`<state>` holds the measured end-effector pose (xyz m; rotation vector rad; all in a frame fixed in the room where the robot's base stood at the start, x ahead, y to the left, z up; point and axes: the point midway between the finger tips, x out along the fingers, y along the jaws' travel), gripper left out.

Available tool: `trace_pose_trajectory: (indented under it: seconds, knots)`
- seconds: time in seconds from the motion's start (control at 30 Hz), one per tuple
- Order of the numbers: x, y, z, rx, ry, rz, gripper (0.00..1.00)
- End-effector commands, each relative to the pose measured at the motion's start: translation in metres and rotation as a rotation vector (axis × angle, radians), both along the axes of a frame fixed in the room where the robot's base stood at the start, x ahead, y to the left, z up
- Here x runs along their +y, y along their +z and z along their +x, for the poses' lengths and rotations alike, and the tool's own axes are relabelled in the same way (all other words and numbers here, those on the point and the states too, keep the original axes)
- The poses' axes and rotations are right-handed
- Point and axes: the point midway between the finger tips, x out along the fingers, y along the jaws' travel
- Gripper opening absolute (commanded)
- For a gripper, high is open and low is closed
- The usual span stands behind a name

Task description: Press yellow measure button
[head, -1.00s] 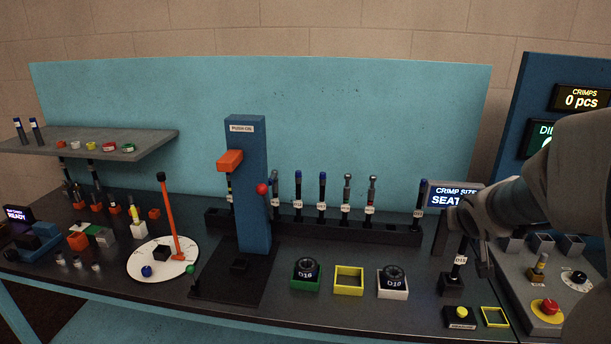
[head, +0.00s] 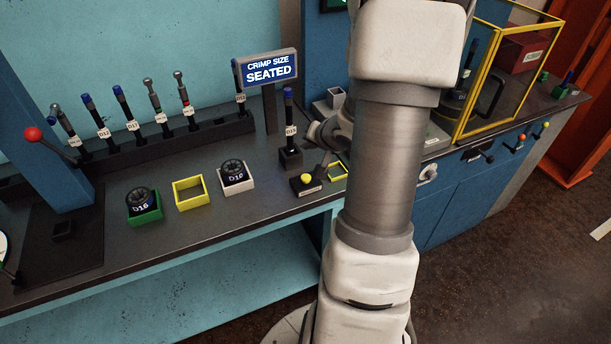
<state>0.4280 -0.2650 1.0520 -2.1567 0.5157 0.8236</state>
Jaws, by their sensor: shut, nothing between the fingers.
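The yellow measure button (head: 306,178) is a small round dome on a black box (head: 309,188) with a label on its front. It stands near the front edge of the bench. My gripper (head: 323,170) is shut and empty, pointing down just right of and behind the button. A small gap seems to show between them, but I cannot tell the depth. My arm hides part of the hand. The crimp size display (head: 268,69) behind reads "SEATED". A hose with a blue end (head: 289,112) stands upright in a black holder (head: 290,158) behind the button.
Green (head: 144,214), yellow (head: 190,203) and white (head: 238,187) trays stand to the left. A rack (head: 150,143) of hoses runs behind. A yellow-framed cage (head: 462,90) is at right.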

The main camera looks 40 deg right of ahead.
Motion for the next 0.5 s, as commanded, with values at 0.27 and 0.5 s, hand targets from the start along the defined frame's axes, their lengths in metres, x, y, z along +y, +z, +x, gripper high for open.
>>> trace_pose_trajectory:
  seconds: [0.27,0.5]
  knots:
    - [0.0,-0.012,0.0,0.0,0.001,-0.002,0.0]
    - [0.0,-0.035,0.0,0.0,0.0,-0.002,0.0]
